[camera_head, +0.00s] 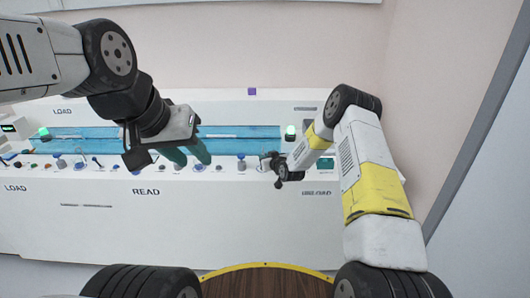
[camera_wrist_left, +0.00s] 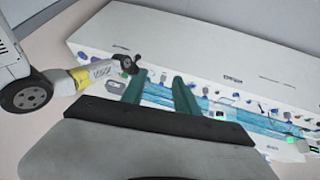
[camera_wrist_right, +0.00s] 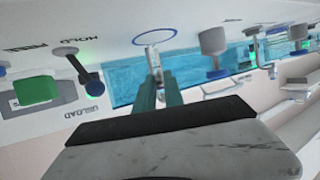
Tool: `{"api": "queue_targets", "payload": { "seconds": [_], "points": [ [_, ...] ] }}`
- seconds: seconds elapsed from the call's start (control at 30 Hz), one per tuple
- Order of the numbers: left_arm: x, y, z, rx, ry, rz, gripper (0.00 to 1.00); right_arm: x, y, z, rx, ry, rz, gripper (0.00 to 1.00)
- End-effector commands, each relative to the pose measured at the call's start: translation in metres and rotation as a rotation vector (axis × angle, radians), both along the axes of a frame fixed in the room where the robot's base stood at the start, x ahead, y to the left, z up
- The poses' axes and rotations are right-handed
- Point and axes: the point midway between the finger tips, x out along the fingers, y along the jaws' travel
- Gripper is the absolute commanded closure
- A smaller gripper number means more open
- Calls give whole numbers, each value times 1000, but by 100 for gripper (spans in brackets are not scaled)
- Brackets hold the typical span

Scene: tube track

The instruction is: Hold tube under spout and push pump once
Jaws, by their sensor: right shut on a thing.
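My right gripper (camera_head: 268,161) is at the front edge of the bench, right of its middle. In the right wrist view its green fingers (camera_wrist_right: 159,92) are shut on a narrow pale tube (camera_wrist_right: 154,62), beside a blue ring mark (camera_wrist_right: 155,36). I cannot make out the spout for sure. My left gripper (camera_head: 186,150) is open and empty above the bench; its fingers also show apart in the left wrist view (camera_wrist_left: 160,92).
The white bench (camera_head: 200,220) has blue track strips (camera_head: 230,145) and several small knobs and fittings along its front. A green lamp (camera_head: 290,131) stands near the right gripper. A green block (camera_wrist_right: 36,89) and a dark knobbed lever (camera_wrist_right: 75,65) are left of the tube.

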Motion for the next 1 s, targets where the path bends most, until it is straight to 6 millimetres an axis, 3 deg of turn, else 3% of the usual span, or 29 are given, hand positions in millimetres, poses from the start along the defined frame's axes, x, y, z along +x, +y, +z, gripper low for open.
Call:
{"api": "queue_targets", "payload": {
  "seconds": [0.27,0.47,0.53,0.67,0.83,1.0],
  "points": [
    [0,0,0,0,0,0,64,0,0,0,0,0,0,100],
    [9,0,4,0,4,2,99,0,0,0,0,0,0,100],
    [21,1,9,0,10,5,100,0,0,0,0,0,0,100],
    [58,2,20,0,25,14,100,0,0,0,0,0,0,100],
    [123,4,28,7,48,29,100,0,0,0,0,0,0,100],
    [191,3,24,17,68,47,100,0,0,0,0,0,0,100]
  ]
}}
